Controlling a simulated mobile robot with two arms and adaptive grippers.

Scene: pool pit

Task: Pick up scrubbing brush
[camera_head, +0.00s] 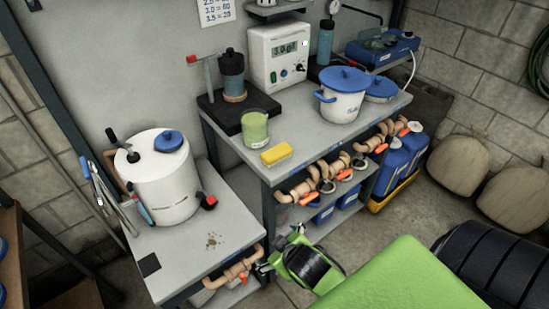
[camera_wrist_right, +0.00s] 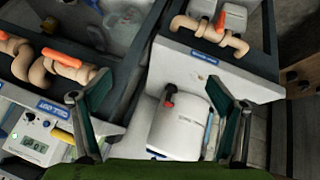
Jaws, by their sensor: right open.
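A yellow block (camera_head: 276,154), which looks like the scrubbing brush, lies near the front edge of the higher bench. Its bristles cannot be made out. It also seems to show at the lower left of the right wrist view (camera_wrist_right: 64,136), partly cut by a finger. My right gripper (camera_wrist_right: 158,102) is open with nothing between its fingers. In the head view my right gripper (camera_head: 266,266) is low in front of the benches, below and apart from the yellow block. My left gripper is not in view.
A green beaker (camera_head: 255,129) stands close behind the yellow block. A white lidded pot (camera_head: 342,97) and a display box (camera_head: 278,55) are also on the higher bench (camera_head: 300,174). A white drum (camera_head: 165,182) stands on the lower bench. Pipes with orange handles (camera_head: 328,173) lie beneath.

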